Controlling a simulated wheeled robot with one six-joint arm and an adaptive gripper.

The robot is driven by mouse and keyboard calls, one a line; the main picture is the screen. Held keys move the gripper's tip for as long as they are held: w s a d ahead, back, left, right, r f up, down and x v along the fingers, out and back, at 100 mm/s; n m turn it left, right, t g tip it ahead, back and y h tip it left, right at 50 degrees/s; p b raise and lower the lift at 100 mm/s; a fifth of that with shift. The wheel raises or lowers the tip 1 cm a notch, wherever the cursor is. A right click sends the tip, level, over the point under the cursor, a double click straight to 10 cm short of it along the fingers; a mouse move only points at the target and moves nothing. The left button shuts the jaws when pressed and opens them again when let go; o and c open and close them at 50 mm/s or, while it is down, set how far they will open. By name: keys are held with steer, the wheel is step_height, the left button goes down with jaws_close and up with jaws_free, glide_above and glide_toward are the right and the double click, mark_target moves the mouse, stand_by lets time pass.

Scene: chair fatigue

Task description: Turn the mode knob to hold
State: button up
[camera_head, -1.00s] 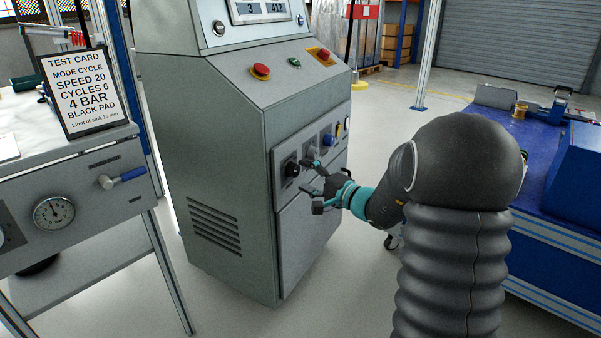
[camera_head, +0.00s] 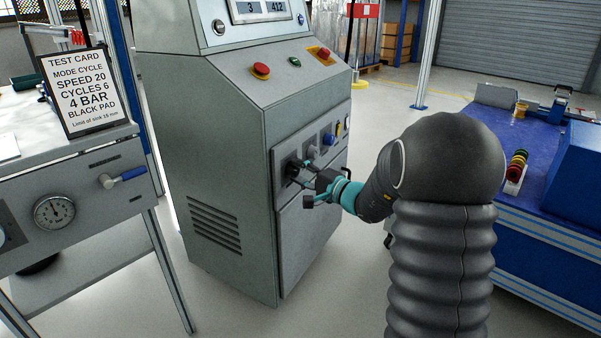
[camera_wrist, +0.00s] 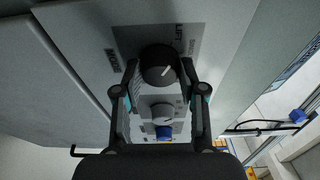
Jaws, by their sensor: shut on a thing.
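The black round knob (camera_wrist: 158,64) with a white pointer line sits on a dark plate on the front of the grey cabinet. In the wrist view its pointer slants toward the upper right. Lettering surrounds it; one word looks like LIFT and one like MODE, the rest is hard to read. My gripper (camera_wrist: 161,72) is shut on this knob, one finger on each side. In the head view, my gripper (camera_head: 301,172) reaches the knob from the right and mostly hides it.
A grey knob (camera_wrist: 162,110) and a blue knob (camera_wrist: 164,132) are close by in the same row. The grey cabinet (camera_head: 215,150) carries red buttons above. A test card (camera_head: 92,92) stands on the left bench. A blue bench (camera_head: 560,190) is at right.

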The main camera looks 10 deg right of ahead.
steer(key=m, duration=0.3)
steer(key=shift+r+m+g+p, duration=0.15)
steer(key=shift+m+g+p, duration=0.15)
steer(key=shift+g, duration=0.1)
steer(key=m+p, duration=0.1)
steer(key=m, duration=0.2)
steer(key=shift+r+g+p, duration=0.15)
steer(key=shift+g+p, duration=0.2)
steer(key=shift+g, duration=0.05)
steer(key=shift+w+d+m+g+p, duration=0.1)
steer(key=shift+m+g+p, duration=0.4)
steer(key=shift+m+p, duration=1.2)
steer(key=shift+w+d+m+g+p, duration=0.1)
steer(key=shift+m+g+p, duration=0.4)
steer(key=shift+m+p, duration=1.2)
steer(key=shift+m+y, duration=0.3)
steer(key=o, duration=1.1)
steer(key=shift+o, duration=0.2)
